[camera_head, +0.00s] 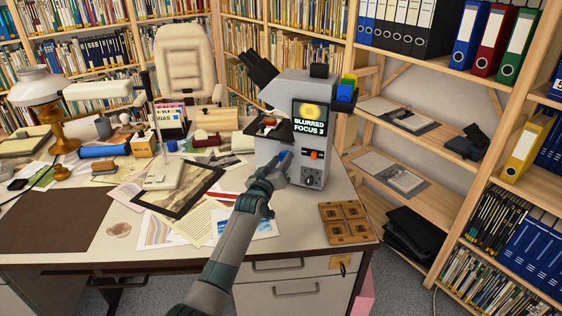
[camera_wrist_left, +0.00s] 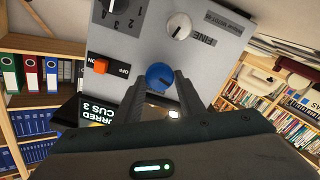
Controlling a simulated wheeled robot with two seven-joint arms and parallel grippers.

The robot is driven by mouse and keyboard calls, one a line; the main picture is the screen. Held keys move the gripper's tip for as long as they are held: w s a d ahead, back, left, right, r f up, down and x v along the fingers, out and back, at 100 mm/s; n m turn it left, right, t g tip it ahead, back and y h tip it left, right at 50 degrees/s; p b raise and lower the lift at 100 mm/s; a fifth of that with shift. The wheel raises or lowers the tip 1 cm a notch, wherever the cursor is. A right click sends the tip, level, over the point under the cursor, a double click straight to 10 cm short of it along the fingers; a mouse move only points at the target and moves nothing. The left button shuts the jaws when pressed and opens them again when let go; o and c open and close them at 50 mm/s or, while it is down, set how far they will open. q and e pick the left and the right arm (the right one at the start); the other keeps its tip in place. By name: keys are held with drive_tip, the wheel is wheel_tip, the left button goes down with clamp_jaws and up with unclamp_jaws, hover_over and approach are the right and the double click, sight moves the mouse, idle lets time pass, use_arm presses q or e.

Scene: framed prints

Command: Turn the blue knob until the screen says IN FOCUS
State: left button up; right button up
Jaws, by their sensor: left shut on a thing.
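The microscope (camera_head: 283,98) stands on the right part of the desk. Its screen (camera_head: 309,119) reads BLURRED FOCUS 3; part of that text also shows in the left wrist view (camera_wrist_left: 97,112). The blue knob (camera_wrist_left: 160,75) is on the microscope's panel. My left gripper (camera_wrist_left: 167,82) has its two fingers around the knob and is shut on it. In the head view the left gripper (camera_head: 280,168) is at the microscope's front face, and the knob is mostly hidden there. My right gripper is in neither view.
An orange on/off switch (camera_wrist_left: 101,66), a FINE dial (camera_wrist_left: 178,26) and a numbered dial (camera_wrist_left: 125,12) sit near the blue knob. A wooden tray (camera_head: 346,222) lies right of my arm. A dark picture frame (camera_head: 180,190) and papers lie to the left.

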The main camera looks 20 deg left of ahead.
use_arm(q)
drive_tip(key=shift+m, duration=0.4)
drive_tip(key=shift+m+p, duration=0.4)
drive_tip(key=shift+m, duration=0.5)
drive_tip(key=shift+d+m+p, duration=0.2)
drive_tip(key=shift+m+p, duration=0.2)
drive_tip(key=shift+m, duration=5.3)
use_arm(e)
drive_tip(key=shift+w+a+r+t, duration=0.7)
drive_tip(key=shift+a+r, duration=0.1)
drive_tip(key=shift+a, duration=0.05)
